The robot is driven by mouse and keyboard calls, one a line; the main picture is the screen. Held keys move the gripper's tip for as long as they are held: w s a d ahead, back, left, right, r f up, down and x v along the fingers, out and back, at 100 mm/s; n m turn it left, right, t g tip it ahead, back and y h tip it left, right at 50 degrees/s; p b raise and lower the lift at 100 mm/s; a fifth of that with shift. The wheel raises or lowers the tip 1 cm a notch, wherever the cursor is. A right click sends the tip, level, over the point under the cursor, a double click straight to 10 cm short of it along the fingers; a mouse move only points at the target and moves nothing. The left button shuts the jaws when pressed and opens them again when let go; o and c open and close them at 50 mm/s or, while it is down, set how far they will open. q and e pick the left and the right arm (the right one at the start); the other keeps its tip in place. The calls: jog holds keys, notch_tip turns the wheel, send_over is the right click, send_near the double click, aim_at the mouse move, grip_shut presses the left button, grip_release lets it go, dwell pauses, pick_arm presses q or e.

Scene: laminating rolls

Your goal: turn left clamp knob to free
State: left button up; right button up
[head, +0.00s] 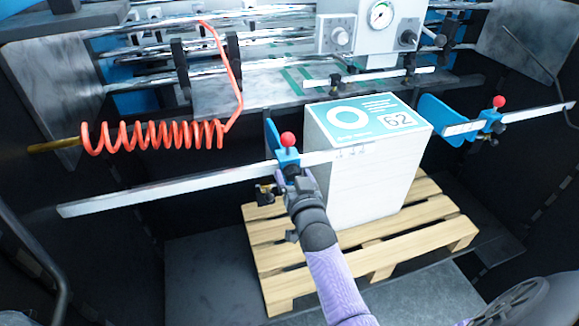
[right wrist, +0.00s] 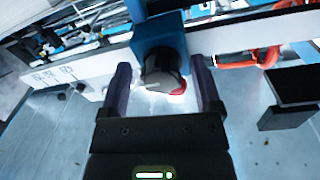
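The left clamp (head: 287,158) is a blue block with a red ball on top. It sits on the long white scale rail, beside the left side of the white stack (head: 365,165). In the right wrist view the black clamp knob (right wrist: 163,75) sticks out below the blue block (right wrist: 160,38). My right gripper (right wrist: 165,95) is open, with one dark finger on each side of the knob and visible gaps to both. In the head view it also shows (head: 297,182), close in front of the clamp, and partly hides it. My left gripper is not in view.
The stack stands on a wooden pallet (head: 275,255). A second blue clamp (head: 490,120) with a red ball is on the rail at the right. A red coiled hose (head: 150,135) hangs at the left. The machine panel with a gauge (head: 380,14) is behind.

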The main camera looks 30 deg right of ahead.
jog(key=shift+s+a+r, duration=0.1)
jog(key=shift+s+r, duration=0.05)
jog(key=shift+s, duration=0.1)
jog(key=shift+s+a, duration=0.1)
jog(key=shift+s, duration=0.05)
jog(key=shift+c, duration=0.5)
grip_shut()
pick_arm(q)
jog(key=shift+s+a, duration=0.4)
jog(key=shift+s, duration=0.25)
